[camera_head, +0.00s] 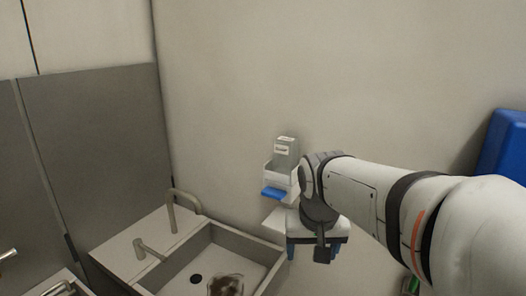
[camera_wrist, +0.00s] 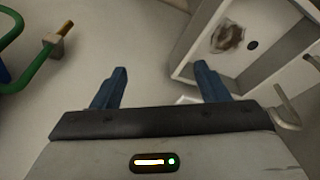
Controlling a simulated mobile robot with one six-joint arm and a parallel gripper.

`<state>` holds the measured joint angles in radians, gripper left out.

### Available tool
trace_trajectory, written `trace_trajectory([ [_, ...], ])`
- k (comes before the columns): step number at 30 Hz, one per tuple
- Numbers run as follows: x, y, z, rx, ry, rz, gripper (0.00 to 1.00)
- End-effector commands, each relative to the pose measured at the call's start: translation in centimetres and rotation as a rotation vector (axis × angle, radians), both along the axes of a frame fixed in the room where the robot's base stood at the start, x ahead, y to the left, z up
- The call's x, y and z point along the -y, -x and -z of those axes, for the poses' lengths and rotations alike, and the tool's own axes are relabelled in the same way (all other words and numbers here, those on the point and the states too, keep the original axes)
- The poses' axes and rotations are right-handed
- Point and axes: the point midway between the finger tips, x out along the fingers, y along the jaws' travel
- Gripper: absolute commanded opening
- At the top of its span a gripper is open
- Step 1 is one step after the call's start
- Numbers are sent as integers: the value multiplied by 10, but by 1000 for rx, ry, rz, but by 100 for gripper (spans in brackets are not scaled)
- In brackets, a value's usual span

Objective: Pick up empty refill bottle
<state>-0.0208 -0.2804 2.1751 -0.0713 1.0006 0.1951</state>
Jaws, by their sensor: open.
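A grey, box-shaped refill bottle (camera_head: 286,154) with a small label stands upright in a white wall dispenser (camera_head: 269,178) with a blue lever, above the sink's right end. Whether it is empty cannot be told. My gripper (camera_head: 316,254) points down below and to the right of the dispenser, apart from the bottle. In the wrist view my gripper (camera_wrist: 163,86) has its two blue fingers wide apart with nothing between them. The bottle does not show in the wrist view.
A sink (camera_head: 249,252) with a tap (camera_head: 183,205) and a brownish object (camera_head: 225,285) in its basin lies at the lower left. A blue container (camera_head: 504,148) is at the far right. A green hose (camera_wrist: 38,70) shows in the wrist view.

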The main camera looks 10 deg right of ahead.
Motion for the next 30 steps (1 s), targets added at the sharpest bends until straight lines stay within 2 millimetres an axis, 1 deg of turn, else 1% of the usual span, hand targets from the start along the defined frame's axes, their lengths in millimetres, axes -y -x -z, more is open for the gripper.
trace_trajectory([
  [1,-1,-32,-33,5,5,37,72],
  [2,-2,-49,-47,11,9,63,75],
  [3,-3,-71,-64,17,12,97,78],
  [5,-4,-103,-89,31,18,152,78],
  [6,-5,-124,-104,39,22,188,78],
  [8,-7,-154,-124,54,26,242,78],
  [9,-9,-173,-136,65,30,278,78],
  [12,-13,-212,-159,91,34,360,78],
  [15,-16,-237,-173,111,35,418,78],
  [18,-18,-253,-180,126,36,457,78],
  [20,-19,-259,-183,131,35,473,78],
  [23,-18,-265,-180,134,36,484,78],
  [30,-12,-274,-157,134,36,486,78],
])
